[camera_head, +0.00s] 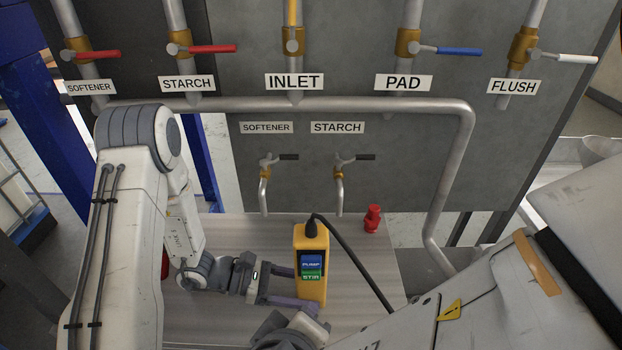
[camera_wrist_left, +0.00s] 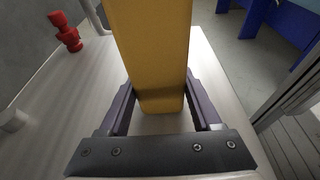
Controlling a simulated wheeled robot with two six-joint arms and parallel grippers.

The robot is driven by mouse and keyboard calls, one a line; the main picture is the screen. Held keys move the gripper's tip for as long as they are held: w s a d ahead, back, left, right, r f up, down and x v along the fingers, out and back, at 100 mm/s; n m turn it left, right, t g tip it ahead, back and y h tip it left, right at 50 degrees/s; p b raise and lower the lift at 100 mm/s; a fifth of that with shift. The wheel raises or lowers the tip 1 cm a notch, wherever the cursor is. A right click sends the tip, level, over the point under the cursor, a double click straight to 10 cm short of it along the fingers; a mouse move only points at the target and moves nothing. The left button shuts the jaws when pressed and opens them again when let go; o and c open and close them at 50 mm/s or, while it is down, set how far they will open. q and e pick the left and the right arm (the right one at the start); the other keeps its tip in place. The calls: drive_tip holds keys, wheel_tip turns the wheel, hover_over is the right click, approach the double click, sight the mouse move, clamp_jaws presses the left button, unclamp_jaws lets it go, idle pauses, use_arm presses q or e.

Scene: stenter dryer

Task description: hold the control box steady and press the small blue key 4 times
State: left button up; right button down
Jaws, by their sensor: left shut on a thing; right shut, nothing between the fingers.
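The yellow control box (camera_head: 312,235) is upright over the pale table, with a black cable from its top. Its face has a blue key marked PUMP (camera_head: 311,261) above a green key marked STIR (camera_head: 311,275). My left gripper (camera_head: 304,287) is shut on the box from the left, one purple finger on each side. In the left wrist view the yellow box (camera_wrist_left: 155,60) fills the space between the fingers. I cannot tell whether it rests on the tabletop. Grey parts of my right arm show at the bottom centre; its fingertips are not in view.
A red fitting (camera_head: 373,219) stands on the table (camera_head: 375,265) right of the box. The black cable (camera_head: 360,262) crosses the table to the lower right. Behind are a grey panel with labelled valves and a large bent pipe (camera_head: 456,180). My right arm covers the lower right.

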use_arm(q)
drive_tip(key=o, duration=1.1)
drive_tip(key=shift+c, duration=0.2)
